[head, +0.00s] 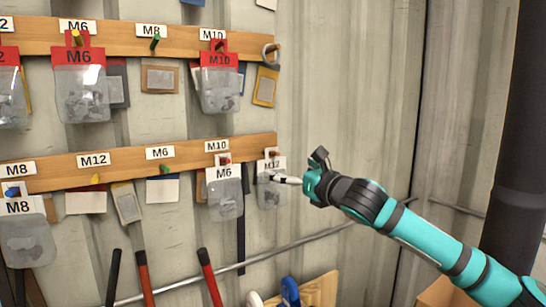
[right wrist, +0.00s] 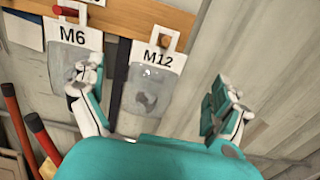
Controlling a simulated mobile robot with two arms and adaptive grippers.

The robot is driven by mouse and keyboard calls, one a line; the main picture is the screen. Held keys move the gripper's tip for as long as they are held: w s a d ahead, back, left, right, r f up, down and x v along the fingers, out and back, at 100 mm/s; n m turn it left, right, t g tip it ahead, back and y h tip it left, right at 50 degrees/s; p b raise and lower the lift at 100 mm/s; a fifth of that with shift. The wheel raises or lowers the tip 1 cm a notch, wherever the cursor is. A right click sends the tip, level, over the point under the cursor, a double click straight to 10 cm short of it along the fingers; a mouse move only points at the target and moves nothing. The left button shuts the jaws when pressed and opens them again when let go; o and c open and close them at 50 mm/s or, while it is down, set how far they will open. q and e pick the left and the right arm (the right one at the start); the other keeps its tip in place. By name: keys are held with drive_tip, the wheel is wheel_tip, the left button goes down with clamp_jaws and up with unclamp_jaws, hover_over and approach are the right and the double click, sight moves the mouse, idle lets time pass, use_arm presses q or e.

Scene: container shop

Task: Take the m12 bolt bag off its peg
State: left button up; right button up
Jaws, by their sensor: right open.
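The M12 bag (head: 271,192) is a clear pouch with a white M12 header. It hangs at the right end of the lower wooden rail, on a peg (head: 274,152); it also shows in the right wrist view (right wrist: 148,92). My right gripper (head: 300,169) is open in front of and beside the bag, overlapping its right part in the head view. In the right wrist view the fingers (right wrist: 152,94) stand wide apart either side of the bag, the left finger over the M6 bag. Nothing is held. My left gripper is not in view.
An M6 bag (head: 225,200) hangs close left of the M12 bag. The wooden rail (head: 120,163) carries other labels and bags, including an M8 bag (head: 25,240). Red-handled tools (head: 209,275) stand below. A grey pipe (head: 310,236) crosses the corrugated wall; space right of the rail is bare.

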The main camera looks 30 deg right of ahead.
sight(272, 161)
drive_tip(key=w+p, duration=0.2)
drive_tip(key=w, duration=0.5)
drive_tip(key=shift+w+r, duration=0.1)
drive_tip(key=shift+w, duration=0.2)
drive_tip(key=shift+w+p, duration=0.3)
drive_tip(key=shift+w, duration=0.4)
drive_tip(key=c, duration=1.1)
drive_tip(key=shift+r+p, duration=0.3)
drive_tip(key=shift+p, duration=0.6)
drive_tip(key=shift+f, duration=0.1)
drive_tip(key=shift+s, duration=0.15)
